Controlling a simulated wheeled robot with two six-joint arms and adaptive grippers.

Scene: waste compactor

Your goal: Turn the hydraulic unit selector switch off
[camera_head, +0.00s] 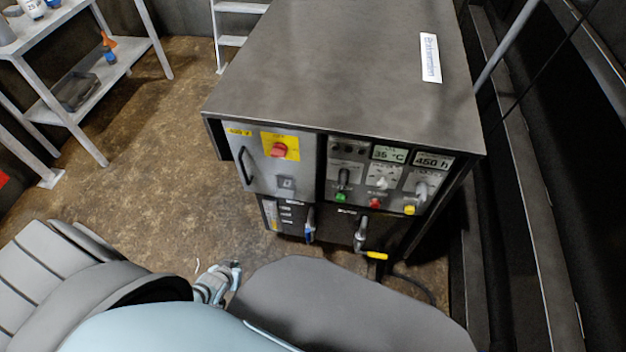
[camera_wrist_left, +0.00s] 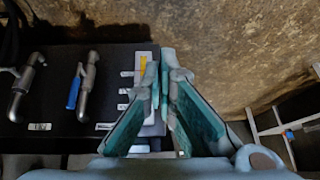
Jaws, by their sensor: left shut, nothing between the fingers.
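The hydraulic unit (camera_head: 340,70) is a dark metal cabinet with controls on its front. A red rotary knob (camera_head: 279,150) sits on a yellow plate at the panel's left. A black-handled switch (camera_head: 343,178) sits above a green button, with grey switches (camera_head: 383,182) to its right. I cannot tell which one is the named selector, nor its setting. My left gripper (camera_head: 233,268) is low in front of the cabinet's left side, apart from the panel. In the left wrist view its fingers (camera_wrist_left: 164,72) are shut and empty. My right gripper is out of view.
Below the panel are a blue-handled valve (camera_head: 309,225) and a yellow-handled valve (camera_head: 375,255); the blue handle shows in the wrist view (camera_wrist_left: 75,91). A shelf (camera_head: 70,110) stands at the left, a ladder (camera_head: 232,41) behind. The floor left of the cabinet is clear.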

